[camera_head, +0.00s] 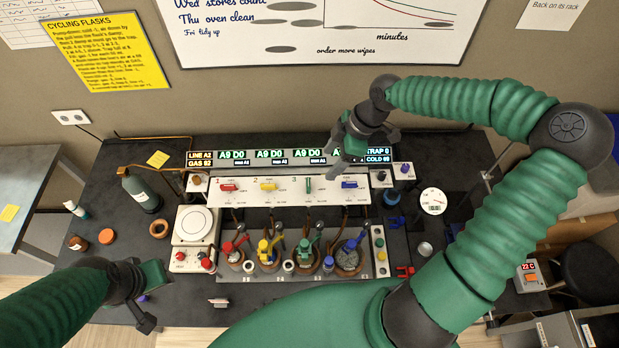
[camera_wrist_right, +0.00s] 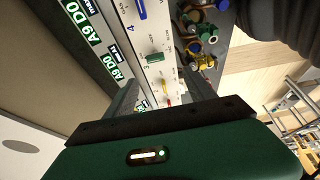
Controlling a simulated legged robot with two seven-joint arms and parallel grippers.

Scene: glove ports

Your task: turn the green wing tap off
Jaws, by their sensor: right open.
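The green wing tap (camera_head: 309,186) is third from the left on the white panel (camera_head: 240,196). Its handle stands crosswise to the panel's length, while the red (camera_head: 229,187), yellow (camera_head: 267,187) and blue (camera_head: 349,184) handles lie along it. My right gripper (camera_head: 346,172) is open and empty, above the panel at its right part. In the right wrist view, the green tap (camera_wrist_right: 154,57) shows beyond the gap between its fingers, not touched. My left gripper (camera_head: 150,300) is over the front left of the bench, away from the tap; its opening is unclear.
Display strips (camera_head: 270,156) run behind the panel. Flasks with coloured clamps, such as the yellow one (camera_head: 268,252), stand in front of it. A hotplate (camera_head: 195,226) and grey bottle (camera_head: 140,190) are at left. My right arm crosses the right side of the bench.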

